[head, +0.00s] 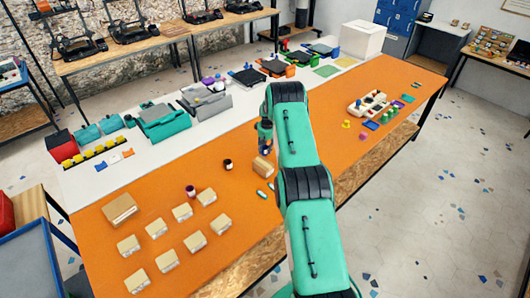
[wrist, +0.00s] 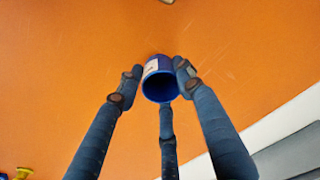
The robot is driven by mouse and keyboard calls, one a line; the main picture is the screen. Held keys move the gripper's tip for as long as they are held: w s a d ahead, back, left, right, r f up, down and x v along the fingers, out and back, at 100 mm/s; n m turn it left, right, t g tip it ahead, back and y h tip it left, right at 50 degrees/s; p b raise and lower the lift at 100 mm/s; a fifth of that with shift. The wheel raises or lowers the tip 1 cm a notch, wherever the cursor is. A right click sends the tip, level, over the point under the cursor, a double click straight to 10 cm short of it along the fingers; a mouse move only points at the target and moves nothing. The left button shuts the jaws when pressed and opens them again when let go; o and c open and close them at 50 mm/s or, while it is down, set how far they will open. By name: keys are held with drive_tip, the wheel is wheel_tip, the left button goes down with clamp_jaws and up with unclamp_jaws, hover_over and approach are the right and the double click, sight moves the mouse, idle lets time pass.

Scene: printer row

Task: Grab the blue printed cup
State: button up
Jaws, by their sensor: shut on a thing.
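The blue printed cup (wrist: 159,91) is in the middle of the wrist view, its dark open mouth towards the camera and a pale printed patch on its upper left side. My gripper (wrist: 158,76) is shut on it, with a finger against each side and a third finger below it in the picture. In the head view my gripper (head: 265,138) is over the orange table, near its middle. The cup is small and mostly hidden by the fingers there. I cannot tell whether it touches the table.
The orange table (head: 160,205) carries several small cardboard boxes at the left, a dark jar (head: 228,164) and a tan box (head: 262,166) near my gripper. A white tray (head: 368,104) and small coloured pieces lie at the right. Grey and teal machines line the white strip behind.

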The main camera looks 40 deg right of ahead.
wheel_tip(320, 180, up, 10)
drive_tip(key=shift+b, duration=0.4)
idle(0.6)
idle(0.4)
